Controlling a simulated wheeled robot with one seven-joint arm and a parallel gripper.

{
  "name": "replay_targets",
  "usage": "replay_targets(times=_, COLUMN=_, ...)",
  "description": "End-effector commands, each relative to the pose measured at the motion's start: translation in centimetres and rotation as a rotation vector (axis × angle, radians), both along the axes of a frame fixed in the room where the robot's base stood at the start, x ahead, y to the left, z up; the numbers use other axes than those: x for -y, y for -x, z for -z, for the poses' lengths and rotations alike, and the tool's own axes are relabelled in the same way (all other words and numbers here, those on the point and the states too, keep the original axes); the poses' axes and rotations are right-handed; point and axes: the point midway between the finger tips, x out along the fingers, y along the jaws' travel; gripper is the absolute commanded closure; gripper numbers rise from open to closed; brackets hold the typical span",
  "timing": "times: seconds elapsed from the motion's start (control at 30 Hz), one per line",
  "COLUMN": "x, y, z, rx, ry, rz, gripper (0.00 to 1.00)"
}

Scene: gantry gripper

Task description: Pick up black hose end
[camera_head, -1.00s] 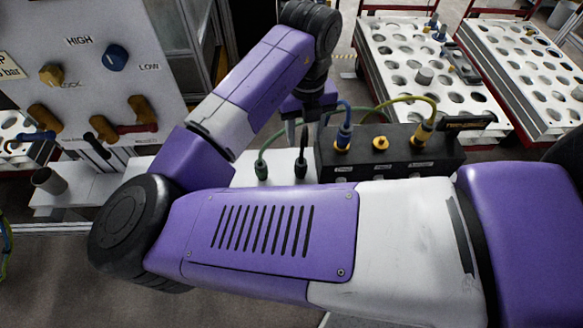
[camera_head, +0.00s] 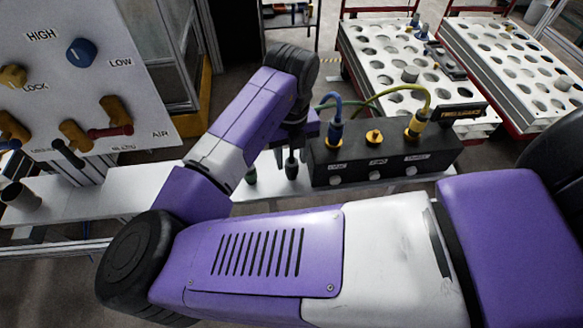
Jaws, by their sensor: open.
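The black hose end (camera_head: 291,166) stands upright on the white bench, just left of the black connector box. My gripper (camera_head: 295,141) is directly above it, close to its top; my wrist hides part of it, and I cannot tell whether the fingers touch it. The gripper is open. A green hose end (camera_head: 251,176) stands to the left of the black one, partly hidden by my arm.
The black connector box (camera_head: 385,158) is close on the right, with a blue plug (camera_head: 336,132) and a yellow plug (camera_head: 416,125) with hoses. A control panel (camera_head: 75,90) with knobs stands left. The white bench (camera_head: 120,196) is mostly clear at left.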

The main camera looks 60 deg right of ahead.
Motion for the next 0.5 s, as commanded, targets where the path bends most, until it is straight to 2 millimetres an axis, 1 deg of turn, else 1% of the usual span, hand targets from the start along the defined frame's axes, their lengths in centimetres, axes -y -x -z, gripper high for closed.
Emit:
replay_targets(times=0.1, x=-0.1, y=0.2, z=1.7, rx=-0.003, ry=-0.001, rz=-0.003, gripper=0.57)
replay_targets(times=0.2, x=0.0, y=0.2, z=2.9, rx=-0.002, ry=-0.001, rz=-0.002, gripper=0.57)
replay_targets(times=0.3, x=0.0, y=0.2, z=3.4, rx=-0.001, ry=0.000, rz=-0.001, gripper=0.57)
replay_targets(times=0.5, x=0.0, y=0.1, z=3.5, rx=0.000, ry=0.000, rz=-0.001, gripper=0.57)
